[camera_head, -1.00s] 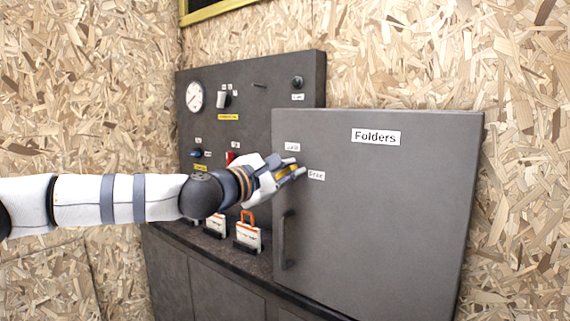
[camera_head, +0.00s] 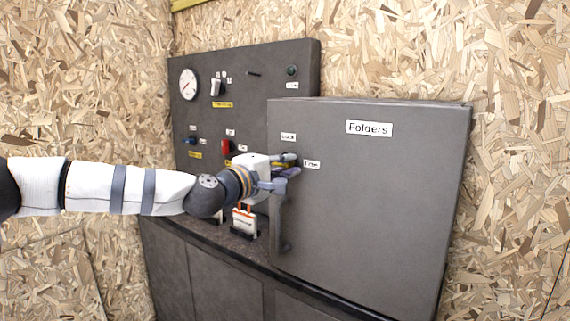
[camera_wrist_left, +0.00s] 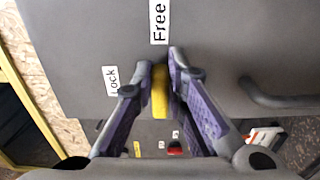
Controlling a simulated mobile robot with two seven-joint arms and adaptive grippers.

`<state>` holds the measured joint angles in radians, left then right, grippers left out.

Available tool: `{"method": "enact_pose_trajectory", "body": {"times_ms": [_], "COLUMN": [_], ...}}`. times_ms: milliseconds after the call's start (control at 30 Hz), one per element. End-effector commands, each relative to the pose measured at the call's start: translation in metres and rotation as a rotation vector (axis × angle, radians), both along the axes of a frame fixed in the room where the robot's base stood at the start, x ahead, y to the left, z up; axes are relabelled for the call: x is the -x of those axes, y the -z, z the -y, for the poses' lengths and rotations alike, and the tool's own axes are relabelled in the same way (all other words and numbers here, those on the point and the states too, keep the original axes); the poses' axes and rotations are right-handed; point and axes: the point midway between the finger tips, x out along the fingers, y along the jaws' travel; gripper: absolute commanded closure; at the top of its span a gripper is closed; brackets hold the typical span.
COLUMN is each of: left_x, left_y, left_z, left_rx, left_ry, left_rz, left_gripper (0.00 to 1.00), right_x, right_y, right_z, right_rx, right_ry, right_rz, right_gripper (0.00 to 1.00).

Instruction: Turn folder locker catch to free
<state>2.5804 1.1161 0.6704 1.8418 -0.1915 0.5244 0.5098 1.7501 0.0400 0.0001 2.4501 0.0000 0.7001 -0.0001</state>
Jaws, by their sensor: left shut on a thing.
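The grey folder locker door (camera_head: 380,215) bears a "Folders" label (camera_head: 369,128). Near its left edge are a "Lock" label (camera_head: 288,137) and, lower right of it, a "Free" label (camera_head: 312,164). My left gripper (camera_head: 287,170) is at the door beside these labels. In the left wrist view its purple-padded fingers (camera_wrist_left: 162,88) are shut on the yellow catch (camera_wrist_left: 160,92). There the catch's long side lines up with the "Free" label (camera_wrist_left: 159,21), and the "Lock" label (camera_wrist_left: 111,80) lies to the left. In the head view the gripper mostly hides the catch. My right gripper is not in view.
A dark door handle (camera_head: 284,228) is below my left gripper. A grey panel (camera_head: 258,112) with a gauge (camera_head: 188,84), knobs and a red switch (camera_head: 226,147) stands to the left.

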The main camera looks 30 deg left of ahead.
Motion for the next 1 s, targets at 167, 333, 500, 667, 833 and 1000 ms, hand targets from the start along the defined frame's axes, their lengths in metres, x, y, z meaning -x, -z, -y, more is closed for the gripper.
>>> {"method": "enact_pose_trajectory", "body": {"times_ms": [167, 333, 500, 667, 833, 1000], "left_x": [0.000, 0.000, 0.000, 0.000, 0.000, 0.018], "left_y": [0.000, 0.000, 0.000, 0.000, 0.000, -0.001], "left_z": [-0.001, -0.001, -0.001, -0.001, -0.001, -0.004], "left_rx": [-0.014, -0.015, -0.015, -0.014, -0.013, -0.010], "left_ry": [-0.003, -0.003, -0.003, -0.002, -0.001, -0.003], "left_rz": [0.002, 0.002, 0.002, 0.002, 0.002, 0.005], "left_gripper": [1.00, 1.00, 0.82, 0.67, 0.67, 0.67], "right_x": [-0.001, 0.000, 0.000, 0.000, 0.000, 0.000], "right_y": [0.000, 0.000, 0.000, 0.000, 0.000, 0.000], "right_z": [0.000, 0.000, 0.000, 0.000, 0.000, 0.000], "right_rx": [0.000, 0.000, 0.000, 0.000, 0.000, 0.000], "right_ry": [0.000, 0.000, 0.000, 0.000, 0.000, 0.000], "right_rz": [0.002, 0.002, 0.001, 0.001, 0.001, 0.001], "right_gripper": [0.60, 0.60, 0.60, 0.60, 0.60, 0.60]}}
